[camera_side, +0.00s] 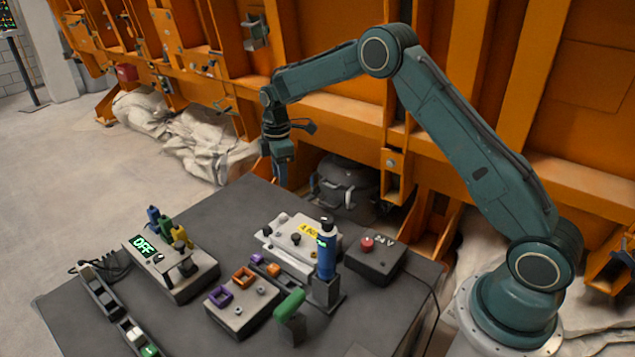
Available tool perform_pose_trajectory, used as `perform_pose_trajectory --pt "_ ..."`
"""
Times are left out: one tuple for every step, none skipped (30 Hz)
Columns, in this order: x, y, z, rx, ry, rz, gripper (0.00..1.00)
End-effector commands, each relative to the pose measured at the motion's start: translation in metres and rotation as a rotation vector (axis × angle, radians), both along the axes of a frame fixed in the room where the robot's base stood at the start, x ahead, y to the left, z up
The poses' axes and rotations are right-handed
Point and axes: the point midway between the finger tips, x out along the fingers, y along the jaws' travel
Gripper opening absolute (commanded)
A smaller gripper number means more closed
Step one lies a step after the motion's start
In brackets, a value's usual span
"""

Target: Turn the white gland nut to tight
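No part can be told for certain as the white gland nut at this size. My gripper (281,176) hangs pointing down over the table's far edge, apart from all these parts. Nothing shows in it, and its finger gap is too small to make out.
The dark table (70,297) also bears a grey box with an OFF display (145,246), a box with purple and orange square rings (240,309), a blue upright cylinder (326,258), a green handle (289,304) and a red-button box (375,258). Orange framework stands behind.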

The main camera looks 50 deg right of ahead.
Motion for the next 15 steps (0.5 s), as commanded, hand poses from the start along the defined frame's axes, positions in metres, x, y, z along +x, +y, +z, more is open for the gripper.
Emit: perform_pose_trajectory --pt "0.0 0.0 -0.004 0.0 0.002 0.0 0.35" --pt "0.0 0.0 -0.007 0.0 0.001 0.0 0.35" --pt "-0.001 0.0 -0.011 0.0 0.002 0.0 0.35" --pt "-0.001 0.0 -0.014 0.001 0.003 0.0 0.35" --pt "-0.001 0.0 -0.018 0.0 0.004 0.0 0.35" --pt "-0.001 0.0 -0.023 0.0 0.002 0.0 0.35" --pt "-0.001 0.0 -0.027 0.0 0.002 0.0 0.35" --pt "-0.001 0.0 -0.031 0.001 0.003 0.0 0.35" --pt "-0.001 0.0 -0.037 0.0 0.004 0.0 0.35" --pt "-0.001 0.0 -0.042 0.0 0.004 0.0 0.35" --pt "-0.001 0.0 -0.046 0.0 0.004 0.0 0.35" --pt "-0.001 0.0 -0.052 0.0 0.004 0.0 0.35" --pt "-0.001 0.0 -0.057 0.0 0.004 0.0 0.35" --pt "-0.001 0.0 -0.062 0.0 0.004 0.0 0.35" --pt "-0.001 0.0 -0.068 0.0 0.004 0.0 0.35"
